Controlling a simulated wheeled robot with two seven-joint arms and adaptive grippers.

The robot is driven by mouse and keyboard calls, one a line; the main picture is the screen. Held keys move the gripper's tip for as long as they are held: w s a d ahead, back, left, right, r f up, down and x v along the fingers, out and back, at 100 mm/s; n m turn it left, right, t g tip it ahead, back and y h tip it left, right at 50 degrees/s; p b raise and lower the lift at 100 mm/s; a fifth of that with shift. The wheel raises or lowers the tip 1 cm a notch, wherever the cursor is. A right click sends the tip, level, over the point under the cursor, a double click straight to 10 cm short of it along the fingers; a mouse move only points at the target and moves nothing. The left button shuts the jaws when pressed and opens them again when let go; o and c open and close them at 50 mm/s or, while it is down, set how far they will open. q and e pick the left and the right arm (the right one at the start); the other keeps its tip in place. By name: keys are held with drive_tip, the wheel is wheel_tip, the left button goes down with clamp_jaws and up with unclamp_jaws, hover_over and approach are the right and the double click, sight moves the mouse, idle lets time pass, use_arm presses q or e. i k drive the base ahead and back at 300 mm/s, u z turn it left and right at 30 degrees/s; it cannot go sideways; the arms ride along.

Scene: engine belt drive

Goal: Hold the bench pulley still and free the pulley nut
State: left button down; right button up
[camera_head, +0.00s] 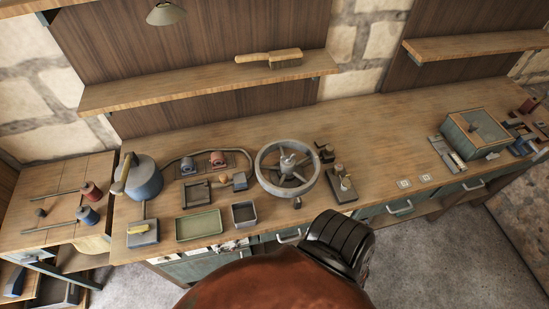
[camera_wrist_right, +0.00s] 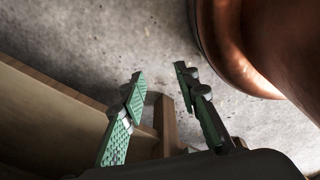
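The bench pulley (camera_head: 263,182) is a grey spoked wheel lying on the wooden workbench in the middle of the head view. A pale upright piece (camera_head: 287,160) stands at its hub; I cannot tell the nut apart there. No gripper touches the pulley. My right gripper (camera_wrist_right: 160,74) shows only in the right wrist view. Its two green-padded fingers are apart with nothing between them, over the grey floor beside a wooden edge. My left gripper is not in view.
Right of the pulley stands a small block with upright parts (camera_head: 342,188). Left are a green tray (camera_head: 198,225), a grey box (camera_head: 244,214) and a blue can (camera_head: 144,180). A green box (camera_head: 474,135) stands far right. The bench between is mostly clear. A shelf (camera_head: 200,84) hangs behind.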

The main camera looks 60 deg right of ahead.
sight(288, 160)
drive_tip(key=k, duration=0.8)
drive_tip(key=z, duration=1.45)
drive_tip(key=i, duration=0.5)
drive_tip(key=u, duration=0.05)
